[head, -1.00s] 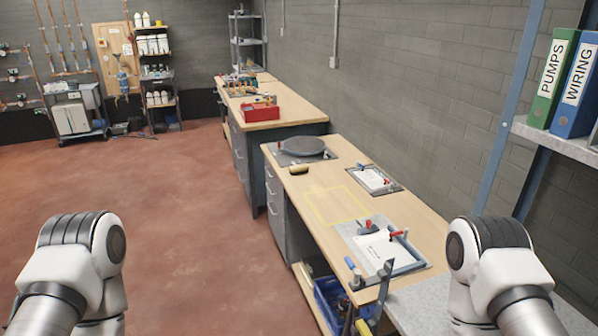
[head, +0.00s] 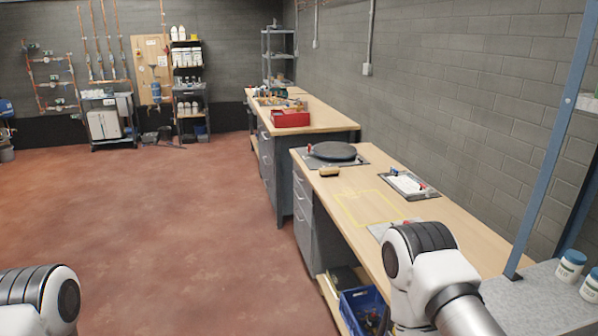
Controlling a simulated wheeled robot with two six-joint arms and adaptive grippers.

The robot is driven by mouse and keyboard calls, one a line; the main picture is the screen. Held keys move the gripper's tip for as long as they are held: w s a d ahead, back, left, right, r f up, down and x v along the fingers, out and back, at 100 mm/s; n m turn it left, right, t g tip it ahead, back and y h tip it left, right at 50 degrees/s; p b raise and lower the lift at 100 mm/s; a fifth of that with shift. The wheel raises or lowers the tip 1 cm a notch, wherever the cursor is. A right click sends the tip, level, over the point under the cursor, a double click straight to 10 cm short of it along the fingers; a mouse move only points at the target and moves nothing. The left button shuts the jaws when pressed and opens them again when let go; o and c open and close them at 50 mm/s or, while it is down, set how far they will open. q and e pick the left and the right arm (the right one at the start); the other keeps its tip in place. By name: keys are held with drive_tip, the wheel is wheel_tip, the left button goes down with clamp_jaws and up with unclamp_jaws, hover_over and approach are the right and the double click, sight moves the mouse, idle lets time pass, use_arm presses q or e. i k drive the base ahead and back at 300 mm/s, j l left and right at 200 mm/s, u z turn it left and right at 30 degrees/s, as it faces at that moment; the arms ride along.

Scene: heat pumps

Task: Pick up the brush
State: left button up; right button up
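A small tan and dark block-shaped thing (head: 329,171), which looks like the brush, lies on the near wooden workbench (head: 372,180). It sits close to the bench's left edge, just in front of a grey plate with a dark round disc (head: 334,151). It is too small to make out its bristles. Only white and black links of my two arms show, at the lower left and lower right. Neither gripper is in view. My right arm hides part of the bench's near end.
A yellow taped rectangle (head: 368,208) and a framed sheet (head: 410,185) are on the near bench. A red toolbox (head: 291,118) stands on the far bench. A blue crate (head: 364,309) is below. A grey shelf with white jars (head: 571,265) is at right. Red floor at left is clear.

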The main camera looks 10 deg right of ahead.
sight(331, 171)
drive_tip(key=i, duration=0.8)
drive_tip(key=i+z, duration=0.1)
drive_tip(key=i, duration=0.7)
drive_tip(key=i+j, duration=0.15)
drive_tip(key=i, duration=0.65)
drive_tip(key=i+l+z, duration=0.05)
